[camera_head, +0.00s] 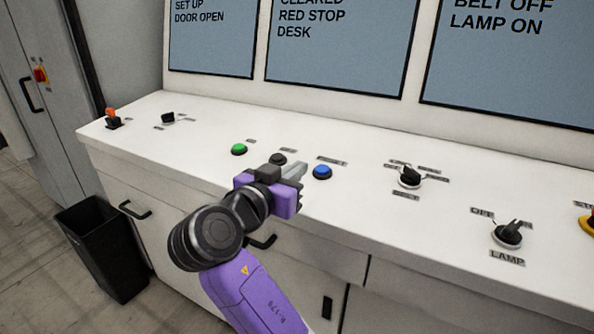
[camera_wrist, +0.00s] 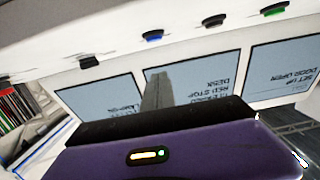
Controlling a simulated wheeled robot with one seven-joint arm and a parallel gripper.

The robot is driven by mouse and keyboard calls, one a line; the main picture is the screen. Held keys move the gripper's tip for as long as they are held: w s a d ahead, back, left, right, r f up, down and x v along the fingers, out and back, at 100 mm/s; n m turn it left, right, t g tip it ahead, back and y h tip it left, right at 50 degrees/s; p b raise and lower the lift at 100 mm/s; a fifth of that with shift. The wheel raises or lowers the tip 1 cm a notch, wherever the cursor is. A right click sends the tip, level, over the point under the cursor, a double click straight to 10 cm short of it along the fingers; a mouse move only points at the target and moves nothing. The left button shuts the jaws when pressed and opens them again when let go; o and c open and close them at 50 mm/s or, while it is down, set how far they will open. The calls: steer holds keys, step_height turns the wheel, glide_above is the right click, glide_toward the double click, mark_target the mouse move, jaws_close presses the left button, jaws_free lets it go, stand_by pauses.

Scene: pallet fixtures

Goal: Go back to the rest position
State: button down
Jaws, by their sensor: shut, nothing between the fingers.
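My gripper (camera_head: 293,173) is shut and empty, held over the front part of the white control desk (camera_head: 350,164). In the head view its fingertips lie near the blue button (camera_head: 322,172) and the black button (camera_head: 278,159), and I cannot tell the exact gap. The green button (camera_head: 239,149) is to the left of the gripper. The wrist view is upside down; it shows the purple gripper body, the grey fingers (camera_wrist: 157,92) and the blue button (camera_wrist: 152,36).
A selector knob (camera_head: 409,177) and a lamp knob (camera_head: 508,234) stand on the desk to the right. An orange-topped switch (camera_head: 112,117) sits at the left end. Screens (camera_head: 338,45) rise behind. A black bin (camera_head: 104,247) stands on the floor at left.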

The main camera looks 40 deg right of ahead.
stand_by(0.4)
steer(key=w+a+r+n+t+y, duration=0.2)
steer(key=w+a+r+n+t, duration=0.1)
steer(key=w+n+t, duration=0.25)
steer(key=s+a+f+n+t+y, duration=0.3)
steer(key=a+f+n+t+y, duration=0.15)
steer(key=a+f, duration=0.2)
steer(key=s+a+f+n+t+y, duration=0.3)
steer(key=a+f+n+y, duration=0.2)
steer(key=a+f+y, duration=0.15)
steer(key=s+f+g+y, duration=0.1)
steer(key=s+f, duration=0.4)
steer(key=s, duration=1.3)
steer(key=s+f+m+g+y, duration=0.1)
steer(key=s+f+g, duration=0.2)
steer(key=s, duration=1.5)
step_height(320, 180, down, 3)
steer(key=shift+s+a+f+y, duration=0.1)
steer(key=shift+s+a+y, duration=0.05)
steer(key=shift+s+y, duration=0.2)
